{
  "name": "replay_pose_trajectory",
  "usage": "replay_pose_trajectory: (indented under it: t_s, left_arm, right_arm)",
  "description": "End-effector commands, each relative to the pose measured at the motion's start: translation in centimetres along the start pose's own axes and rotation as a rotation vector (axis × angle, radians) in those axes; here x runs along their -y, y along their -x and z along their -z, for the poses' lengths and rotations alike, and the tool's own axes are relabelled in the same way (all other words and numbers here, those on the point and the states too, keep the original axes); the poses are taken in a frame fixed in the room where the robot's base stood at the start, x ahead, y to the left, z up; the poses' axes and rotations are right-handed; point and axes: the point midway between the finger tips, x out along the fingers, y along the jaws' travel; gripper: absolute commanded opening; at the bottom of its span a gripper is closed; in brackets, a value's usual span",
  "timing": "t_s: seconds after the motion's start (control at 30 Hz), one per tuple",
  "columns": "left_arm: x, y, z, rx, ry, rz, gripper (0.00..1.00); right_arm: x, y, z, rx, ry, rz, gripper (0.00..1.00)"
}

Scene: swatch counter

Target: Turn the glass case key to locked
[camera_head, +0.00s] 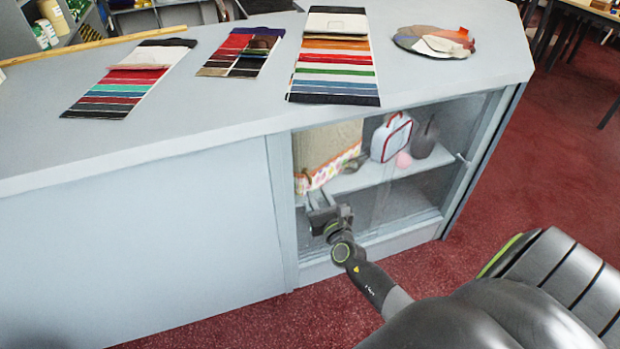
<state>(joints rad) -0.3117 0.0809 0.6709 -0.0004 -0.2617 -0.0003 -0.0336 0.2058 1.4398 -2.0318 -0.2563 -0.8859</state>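The glass case (415,195) is set into the right part of the counter front, with glass panes over a shelf. A small pale fitting (461,158) shows at the right edge of the glass; I cannot tell whether it is the key or lock. My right gripper (318,195) is in front of the lower left part of the glass, well left of that fitting. Its fingers are small and dark here, and I cannot tell whether they are open or touch the glass. No key can be made out clearly. My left gripper is not in view.
Behind the glass are a white bag with red trim (391,137), a dark vase (425,138) and a pink ball (404,159). Fabric swatches (336,72) and a round plate (434,42) lie on the countertop (220,112). Red carpet (545,150) is clear at right.

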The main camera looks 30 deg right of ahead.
Motion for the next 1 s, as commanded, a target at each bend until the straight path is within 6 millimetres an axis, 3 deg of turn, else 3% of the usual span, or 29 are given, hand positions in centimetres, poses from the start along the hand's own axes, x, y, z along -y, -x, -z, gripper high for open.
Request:
replay_pose_trajectory:
  t_s: [0.2, 0.4, 0.8, 1.0]
  left_arm:
    - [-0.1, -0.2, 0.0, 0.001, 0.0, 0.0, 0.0]
    - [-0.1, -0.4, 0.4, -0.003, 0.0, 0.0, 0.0]
    - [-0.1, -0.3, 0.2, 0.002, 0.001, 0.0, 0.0]
    - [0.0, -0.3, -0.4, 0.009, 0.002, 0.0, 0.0]
  right_arm:
    - [0.0, -4.2, 0.0, 0.001, 0.0, 0.0, 0.28]
    - [0.0, -6.3, 0.1, 0.001, 0.001, 0.0, 0.28]
    - [0.0, -7.0, 0.0, 0.0, -0.001, 0.0, 0.28]
    - [0.0, -7.0, 0.0, -0.001, -0.001, 0.0, 0.03]
